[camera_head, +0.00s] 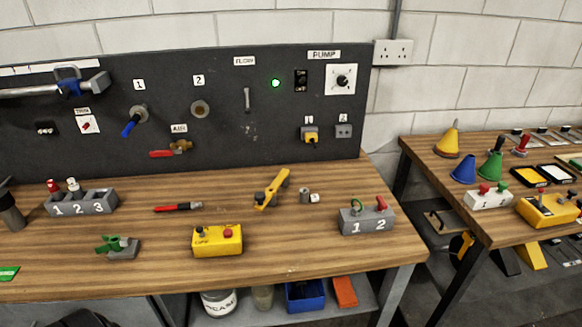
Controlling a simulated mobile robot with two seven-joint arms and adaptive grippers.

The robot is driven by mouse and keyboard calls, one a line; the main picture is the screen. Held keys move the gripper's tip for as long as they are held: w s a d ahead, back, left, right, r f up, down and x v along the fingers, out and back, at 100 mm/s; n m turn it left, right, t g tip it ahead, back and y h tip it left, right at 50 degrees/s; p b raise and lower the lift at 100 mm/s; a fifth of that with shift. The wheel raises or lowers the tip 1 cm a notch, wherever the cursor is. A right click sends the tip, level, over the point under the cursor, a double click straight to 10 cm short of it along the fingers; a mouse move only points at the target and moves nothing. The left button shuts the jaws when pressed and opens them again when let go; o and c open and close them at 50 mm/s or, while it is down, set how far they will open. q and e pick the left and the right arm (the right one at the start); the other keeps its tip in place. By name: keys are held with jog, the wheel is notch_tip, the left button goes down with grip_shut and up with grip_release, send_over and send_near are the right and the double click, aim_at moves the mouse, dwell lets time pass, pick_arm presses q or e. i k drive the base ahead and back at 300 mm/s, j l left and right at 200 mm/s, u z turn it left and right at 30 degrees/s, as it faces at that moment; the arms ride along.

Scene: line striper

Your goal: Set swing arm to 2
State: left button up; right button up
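A horizontal grey bar (30,91) with a blue part and a block at its right end comes in from the left edge, in front of the dark panel. It may be the swing arm, but I cannot tell for sure. A white strip (28,70) lies above it, its markings too small to read. On the panel, a blue-handled fitting (134,121) sits below label 1 (139,85), its handle slanting down left. A bare round port (200,109) sits below label 2 (198,80). Neither of my grippers is in view.
The wooden bench (330,262) holds a grey 1-2-3 block (82,208), a yellow button box (217,241), a yellow lever (271,190) and a grey 1-2 block (366,220). A second table (455,184) with cones stands at right. The bench front is mostly clear.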

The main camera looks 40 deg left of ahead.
aim_at(262, 198)
jog(key=u, duration=1.25)
